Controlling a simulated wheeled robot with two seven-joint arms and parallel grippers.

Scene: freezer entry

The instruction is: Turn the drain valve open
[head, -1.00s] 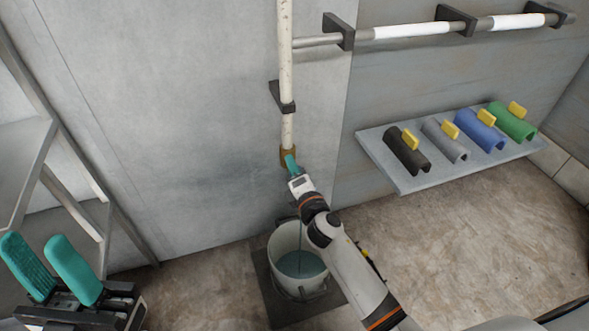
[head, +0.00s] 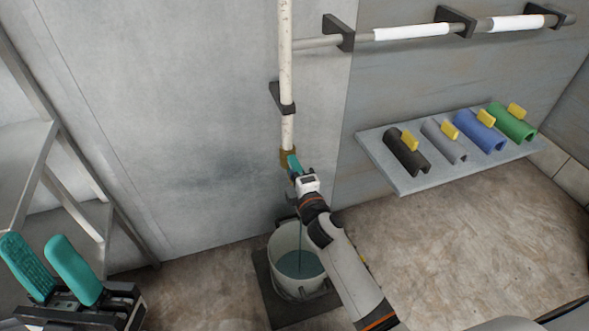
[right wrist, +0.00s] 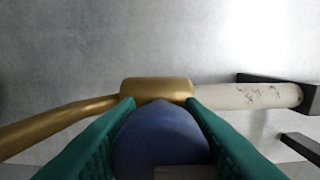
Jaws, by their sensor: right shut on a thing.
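The drain valve is a brass body (head: 287,156) at the lower end of a white upright pipe (head: 287,60). In the right wrist view the brass body (right wrist: 157,90) lies across the middle, with a blue handle (right wrist: 160,140) in front of it. My right gripper (head: 293,163) is shut on that handle, with a teal finger on each side; the wrist view shows the fingers too (right wrist: 160,125). A thin blue-grey stream (head: 300,238) runs down below the gripper into a bucket (head: 279,247). My left gripper (head: 36,245) is open and empty at the lower left.
The bucket holds blue-grey liquid and stands on a dark mat (head: 263,285). A metal shelf rack (head: 80,195) is at the left. A wall shelf (head: 402,187) at the right carries several coloured half-tubes.

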